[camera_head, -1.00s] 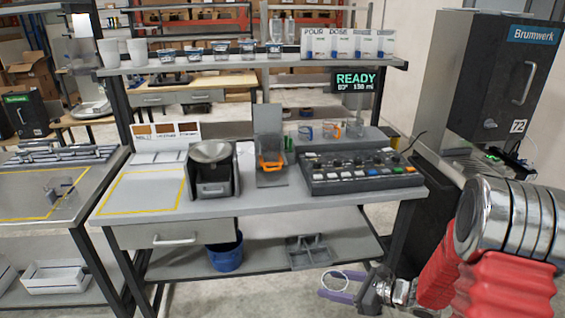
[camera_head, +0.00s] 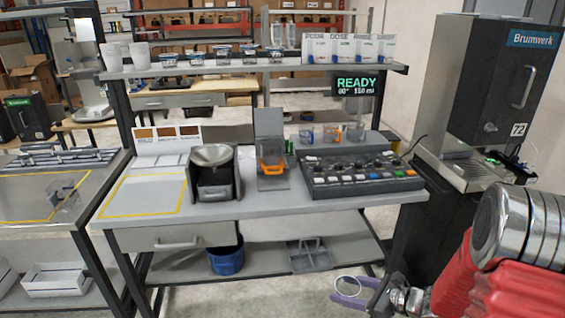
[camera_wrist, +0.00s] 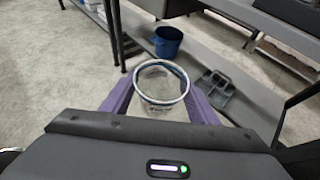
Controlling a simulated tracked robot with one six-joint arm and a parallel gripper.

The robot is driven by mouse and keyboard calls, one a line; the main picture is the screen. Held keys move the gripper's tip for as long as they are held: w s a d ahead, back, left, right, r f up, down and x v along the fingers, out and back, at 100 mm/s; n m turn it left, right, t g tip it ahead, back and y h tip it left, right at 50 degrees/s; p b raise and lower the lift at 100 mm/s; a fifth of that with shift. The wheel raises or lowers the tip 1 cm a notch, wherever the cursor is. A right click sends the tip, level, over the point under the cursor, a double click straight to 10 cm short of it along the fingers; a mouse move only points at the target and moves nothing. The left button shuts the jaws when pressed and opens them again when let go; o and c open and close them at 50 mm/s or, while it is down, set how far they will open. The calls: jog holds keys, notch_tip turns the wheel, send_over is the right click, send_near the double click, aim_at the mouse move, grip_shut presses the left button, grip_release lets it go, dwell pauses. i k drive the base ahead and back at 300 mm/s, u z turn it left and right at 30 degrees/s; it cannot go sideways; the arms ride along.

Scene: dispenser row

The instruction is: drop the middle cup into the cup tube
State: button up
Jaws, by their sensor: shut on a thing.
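My gripper (camera_wrist: 157,105) is shut on a clear cup (camera_wrist: 160,84) with a blue-edged rim. The cup's open mouth faces up toward the wrist camera, with purple fingers on both sides. In the head view my gripper (camera_head: 349,295) and the cup's rim (camera_head: 348,284) are low at the right, in front of the bench and below its top. Three other cups stand at the back of the bench: a left one (camera_head: 306,135), a middle one with orange (camera_head: 331,133) and a right one (camera_head: 355,132). I cannot tell which thing is the cup tube.
The bench top holds a grey scoop-topped unit (camera_head: 212,175), a stand with an orange part (camera_head: 271,165) and a button panel (camera_head: 362,174). A blue bucket (camera_head: 227,261) and grey caddy (camera_head: 310,255) are on its lower shelf. A Brumwerk machine (camera_head: 500,85) stands right. The yellow-outlined area (camera_head: 140,197) is clear.

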aim_at(272, 163)
jog(key=z, duration=0.65)
jog(key=i, duration=1.1)
jog(key=u, duration=2.15)
